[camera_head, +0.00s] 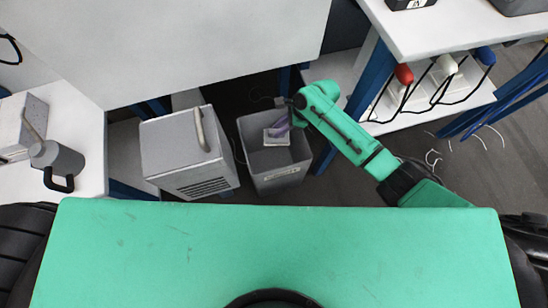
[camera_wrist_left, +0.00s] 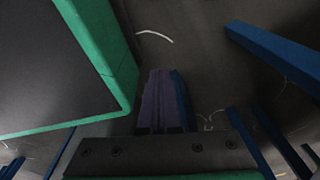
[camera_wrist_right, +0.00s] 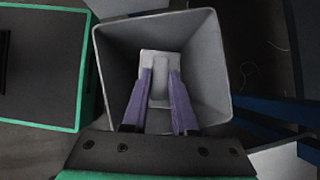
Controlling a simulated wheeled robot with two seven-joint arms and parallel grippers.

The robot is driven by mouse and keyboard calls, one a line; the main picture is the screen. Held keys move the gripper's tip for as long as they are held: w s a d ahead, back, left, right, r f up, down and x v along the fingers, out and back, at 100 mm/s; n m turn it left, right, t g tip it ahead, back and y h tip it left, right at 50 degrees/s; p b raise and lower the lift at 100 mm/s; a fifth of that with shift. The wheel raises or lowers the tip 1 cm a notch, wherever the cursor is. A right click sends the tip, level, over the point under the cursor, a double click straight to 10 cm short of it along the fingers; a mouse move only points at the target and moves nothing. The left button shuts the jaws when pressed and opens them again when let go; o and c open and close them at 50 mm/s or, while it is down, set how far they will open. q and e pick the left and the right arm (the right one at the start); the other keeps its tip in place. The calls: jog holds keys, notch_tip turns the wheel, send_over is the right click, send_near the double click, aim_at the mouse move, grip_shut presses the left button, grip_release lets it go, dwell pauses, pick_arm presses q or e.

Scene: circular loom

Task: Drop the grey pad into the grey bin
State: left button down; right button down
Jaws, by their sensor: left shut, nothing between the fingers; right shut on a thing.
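The grey bin (camera_head: 283,179) stands on the floor in the middle of the head view, its open top facing up. My right gripper (camera_head: 281,127) reaches over the bin from the right and is shut on the light grey pad (camera_head: 275,139). In the right wrist view the pad (camera_wrist_right: 160,64) sits between the purple fingers, within the outline of the bin's opening (camera_wrist_right: 108,63). How far the pad is above or below the rim is hard to tell. My left gripper (camera_wrist_left: 164,80) shows only in the left wrist view, shut and empty.
A grey box-shaped unit (camera_head: 180,148) with a handle stands left of the bin. A white table (camera_head: 85,125) with a grey jug (camera_head: 58,163) is at the left. A white shelf (camera_head: 433,90) with red, white and blue handled tools is at the right.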

pick_arm(q)
jog(key=shift+w+r, duration=0.1)
jog(key=shift+w, duration=0.15)
pick_arm(e)
jog(key=c, duration=0.6)
grip_release()
jog(key=shift+d+r, duration=0.15)
jog(key=shift+r, duration=0.1)
pick_arm(q)
jog(key=s+a+p, duration=0.1)
jog(key=s+p, duration=0.2)
jog(key=s, duration=0.3)
jog(key=shift+f, duration=0.25)
pick_arm(e)
jog(key=v, duration=0.6)
jog(key=shift+d+r, duration=0.2)
jog(key=shift+r, duration=0.15)
pick_arm(q)
jog(key=shift+a, duration=0.1)
